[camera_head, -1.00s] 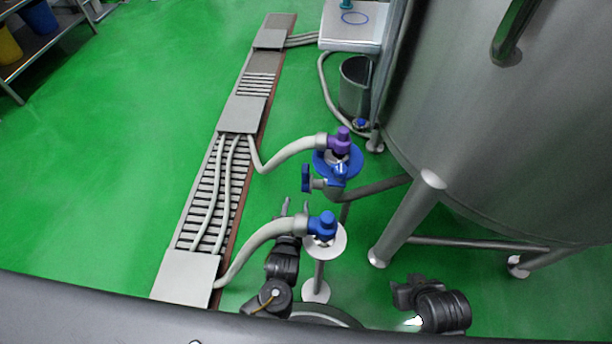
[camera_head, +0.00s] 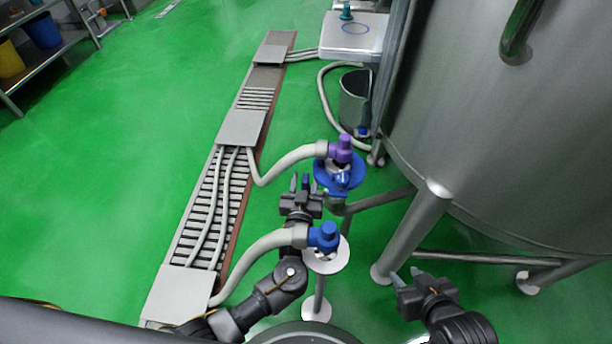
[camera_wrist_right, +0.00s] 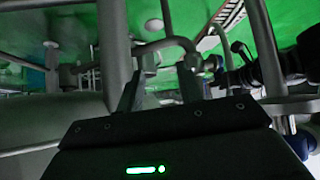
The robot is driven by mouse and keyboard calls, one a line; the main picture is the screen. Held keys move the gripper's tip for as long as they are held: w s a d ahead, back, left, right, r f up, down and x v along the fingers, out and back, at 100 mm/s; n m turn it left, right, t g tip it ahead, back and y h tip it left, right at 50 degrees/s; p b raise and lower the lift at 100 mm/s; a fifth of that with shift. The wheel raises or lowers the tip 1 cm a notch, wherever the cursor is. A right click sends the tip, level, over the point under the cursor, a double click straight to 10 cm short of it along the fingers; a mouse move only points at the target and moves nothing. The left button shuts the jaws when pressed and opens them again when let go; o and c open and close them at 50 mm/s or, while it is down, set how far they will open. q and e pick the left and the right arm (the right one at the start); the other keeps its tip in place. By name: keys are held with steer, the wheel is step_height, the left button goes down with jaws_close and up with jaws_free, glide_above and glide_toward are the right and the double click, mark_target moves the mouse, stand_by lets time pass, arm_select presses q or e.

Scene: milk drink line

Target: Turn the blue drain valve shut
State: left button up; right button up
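The blue drain valve handle (camera_head: 306,181) is a small upright blue lever. It sits left of the pipe fitting with the blue collar (camera_head: 351,185), below the tank. My left gripper (camera_head: 305,184) is at the handle, its fingers pointing away from me. The handle shows between the fingers, which look apart; contact cannot be made out. The gripper body hides the lower part of the handle and its stem. My right gripper (camera_head: 405,277) is empty and open, low beside a tank leg. Its two separated fingers also show in the right wrist view (camera_wrist_right: 162,88).
A hose with a purple coupling (camera_head: 341,148) meets the fitting from above. A second hose with a blue coupling (camera_head: 324,235) ends on a stand just below my left gripper. The large steel tank (camera_head: 500,130) fills the right. Green floor is open at left.

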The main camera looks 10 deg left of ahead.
arm_select(q)
steer(key=shift+w, duration=1.3)
steer(key=shift+c, duration=0.4)
jaws_close()
